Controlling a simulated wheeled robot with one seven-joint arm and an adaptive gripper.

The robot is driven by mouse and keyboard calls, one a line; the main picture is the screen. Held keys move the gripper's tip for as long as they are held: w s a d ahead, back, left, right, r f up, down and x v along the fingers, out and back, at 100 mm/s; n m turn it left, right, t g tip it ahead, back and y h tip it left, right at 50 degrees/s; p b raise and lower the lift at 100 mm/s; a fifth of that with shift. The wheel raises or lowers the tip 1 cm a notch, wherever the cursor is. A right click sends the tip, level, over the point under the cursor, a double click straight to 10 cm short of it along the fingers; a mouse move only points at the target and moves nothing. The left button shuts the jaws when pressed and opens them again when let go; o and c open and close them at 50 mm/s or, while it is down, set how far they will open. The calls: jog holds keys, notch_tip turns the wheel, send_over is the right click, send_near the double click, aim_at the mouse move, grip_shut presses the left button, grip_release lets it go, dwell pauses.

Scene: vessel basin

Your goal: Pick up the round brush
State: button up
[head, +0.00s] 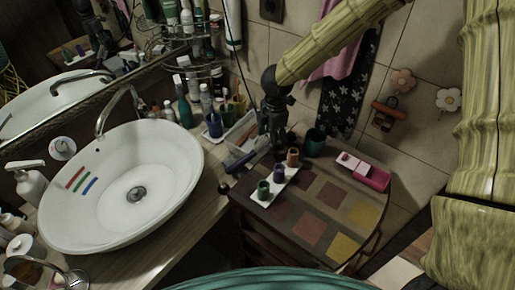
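My gripper (275,142) is dark and points down above the back left part of the small patchwork-topped table, near the counter's right end. Its fingers are small and dark, so I cannot tell whether they are open or hold anything. A purple, roughly cylindrical thing (240,162) lies on the counter just left of my gripper, beside a pale tray. It may be the round brush, but it is too small and dark to be sure. I cannot make out bristles. Part of the area behind my gripper is hidden.
The white oval basin (185,205) with its tap fills the left. Bottles and a blue cup (214,126) stand behind it. The patchwork table (308,228) holds a white strip with small jars (264,189), a dark green cup (315,142) and a pink box (372,178). Its front is clear.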

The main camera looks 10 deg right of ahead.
jog(key=shift+f, duration=0.95)
jog(key=c, duration=1.2)
jog(key=shift+w+r, duration=0.1)
jog(key=shift+r, duration=0.05)
